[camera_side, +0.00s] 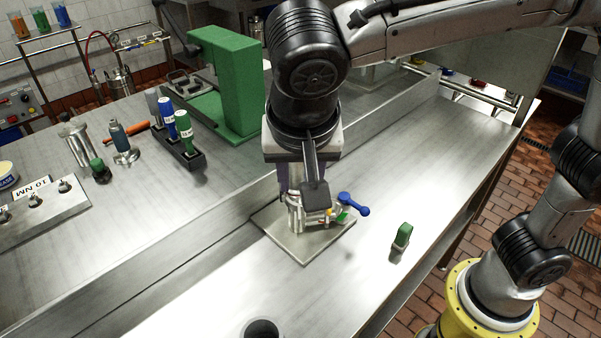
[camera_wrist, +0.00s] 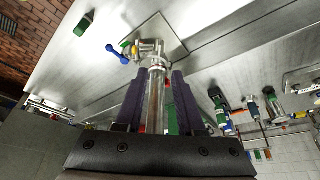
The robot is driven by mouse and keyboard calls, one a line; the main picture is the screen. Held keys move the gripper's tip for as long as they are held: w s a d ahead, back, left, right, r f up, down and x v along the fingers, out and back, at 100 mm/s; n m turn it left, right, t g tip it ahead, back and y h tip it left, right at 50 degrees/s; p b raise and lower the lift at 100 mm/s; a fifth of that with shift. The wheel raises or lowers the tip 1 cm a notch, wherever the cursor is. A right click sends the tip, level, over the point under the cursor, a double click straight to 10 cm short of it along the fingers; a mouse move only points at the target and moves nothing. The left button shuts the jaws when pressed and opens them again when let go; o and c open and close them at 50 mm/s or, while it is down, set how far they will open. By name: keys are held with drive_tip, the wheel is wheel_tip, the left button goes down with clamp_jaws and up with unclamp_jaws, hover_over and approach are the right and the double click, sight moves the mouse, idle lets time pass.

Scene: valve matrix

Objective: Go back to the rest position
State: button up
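The metal valve assembly (camera_wrist: 156,95) stands on a square grey base plate (camera_side: 307,246), with a blue handle (camera_side: 352,204) out to the right. In the wrist view the blue handle (camera_wrist: 117,54) is at upper left, and the plate (camera_wrist: 162,33) lies behind the valve. My gripper (camera_wrist: 159,76) points down over the plate; its dark purple fingers stand on either side of the upright metal cylinder, with gaps visible on both sides. It looks open. In the side view my wrist hides most of the fingers and the valve's top.
A green-topped small part (camera_side: 402,236) stands right of the plate. A dark round opening or cup (camera_side: 262,328) is at the front edge. Behind a raised ledge are a green press (camera_side: 236,85), a black rack of coloured bottles (camera_side: 187,155) and a metal block (camera_side: 40,212). The front bench is mostly clear.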

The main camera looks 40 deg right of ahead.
drive_tip(key=shift+s+a+r, duration=0.1)
drive_tip(key=shift+s+r, duration=0.05)
drive_tip(key=shift+r, duration=0.2)
